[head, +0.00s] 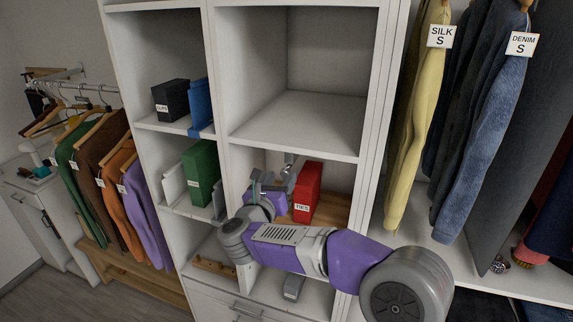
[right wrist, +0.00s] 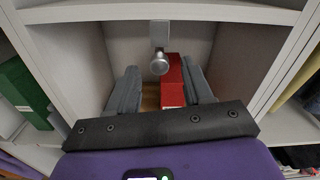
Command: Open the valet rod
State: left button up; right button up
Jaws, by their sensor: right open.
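The valet rod (right wrist: 159,62) shows in the right wrist view as a round metal knob on a bracket under the shelf at the top of a cubby. My right gripper (head: 274,182) reaches into that cubby and is open. In the right wrist view its two grey fingers (right wrist: 160,72) stand to the left and right of the knob, with a gap on each side. I cannot tell whether the knob is level with the fingertips. My left gripper is not in view.
A red box (head: 305,193) stands in the same cubby, on the right. A green binder (head: 200,172) stands in the cubby to the left. White cubby walls and shelves closely surround my right gripper. Clothes hang at right (head: 481,110) and on a rail at left.

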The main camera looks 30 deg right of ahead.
aim_at(283, 175)
jog(key=p+x, duration=0.1)
jog(key=x, duration=0.4)
jog(key=shift+w+d, duration=0.25)
grip_shut()
